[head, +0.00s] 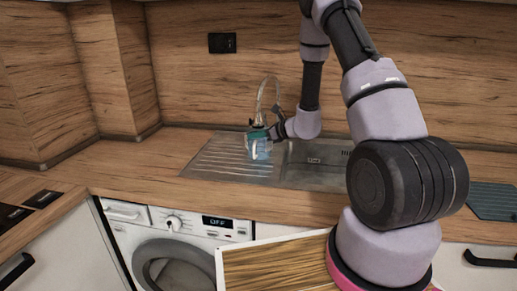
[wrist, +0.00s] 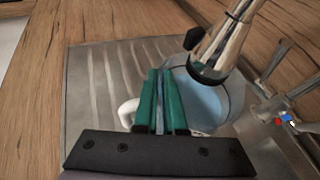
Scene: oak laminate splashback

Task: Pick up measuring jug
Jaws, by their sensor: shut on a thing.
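The measuring jug (head: 261,153) is clear and bluish and stands on the ribbed drainer beside the sink bowl. It also shows in the wrist view (wrist: 208,104), with its pale handle to the left of my fingers. My gripper (head: 259,134) is at the jug's top. In the wrist view its green fingers (wrist: 161,100) are shut on the jug, with a thin strip of its wall between them. The fingers hide part of the jug. I cannot tell whether its base touches the drainer.
The metal tap (wrist: 217,48) hangs close to the jug and my fingers; its curved spout (head: 268,92) rises behind. The sink bowl (head: 318,177) is to the right. A washing machine (head: 180,235) is below the counter. The wooden counter (head: 130,168) at left is clear.

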